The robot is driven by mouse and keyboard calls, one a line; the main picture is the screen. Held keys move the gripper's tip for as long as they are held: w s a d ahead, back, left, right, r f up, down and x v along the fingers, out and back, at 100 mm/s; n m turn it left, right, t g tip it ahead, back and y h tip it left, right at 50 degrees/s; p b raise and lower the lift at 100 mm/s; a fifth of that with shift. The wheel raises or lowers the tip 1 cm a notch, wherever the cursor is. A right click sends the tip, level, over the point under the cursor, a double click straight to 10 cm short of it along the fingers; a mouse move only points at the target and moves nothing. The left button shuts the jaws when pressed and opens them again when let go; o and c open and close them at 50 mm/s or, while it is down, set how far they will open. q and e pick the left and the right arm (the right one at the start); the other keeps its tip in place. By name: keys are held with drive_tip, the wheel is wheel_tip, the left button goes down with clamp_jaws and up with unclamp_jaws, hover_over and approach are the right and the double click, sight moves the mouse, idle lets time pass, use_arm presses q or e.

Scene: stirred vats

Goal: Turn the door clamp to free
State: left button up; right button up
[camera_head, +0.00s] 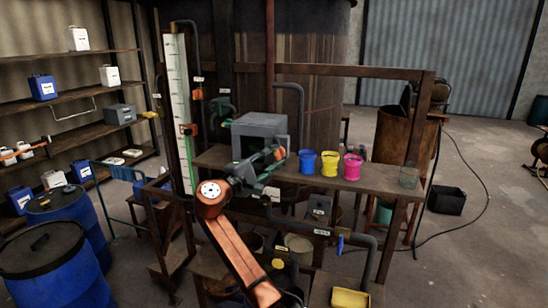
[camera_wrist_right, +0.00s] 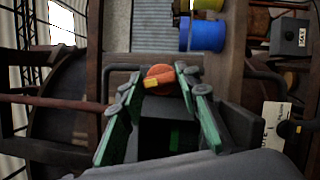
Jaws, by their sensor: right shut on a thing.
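The door clamp shows in the wrist view as an orange round knob with a yellow-orange bar (camera_wrist_right: 160,78), between my right fingertips. In the head view an orange part (camera_head: 278,153) shows at the front right of a grey box (camera_head: 259,130) on the bench. My right gripper (camera_head: 272,162) reaches the front of this box from below left. Its green-padded fingers (camera_wrist_right: 159,88) are on either side of the clamp and shut on it. The gripper partly hides the clamp and box front in the head view. My left gripper is not in view.
Blue (camera_head: 307,162), yellow (camera_head: 329,163) and magenta (camera_head: 352,166) cups and a clear glass (camera_head: 409,177) stand on the bench right of the box. A white gauge board (camera_head: 179,110) rises at left. Pipes run around the bench. Blue drums (camera_head: 50,262) stand at left.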

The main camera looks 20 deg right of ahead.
drive_tip(key=shift+m+g+y+p, duration=0.4)
drive_tip(key=shift+m+y+p, duration=0.1)
drive_tip(key=shift+m, duration=1)
drive_tip(key=o, duration=1.2)
drive_tip(key=shift+c, duration=0.2)
drive_tip(key=shift+a, duration=0.1)
drive_tip(key=v, duration=1.2)
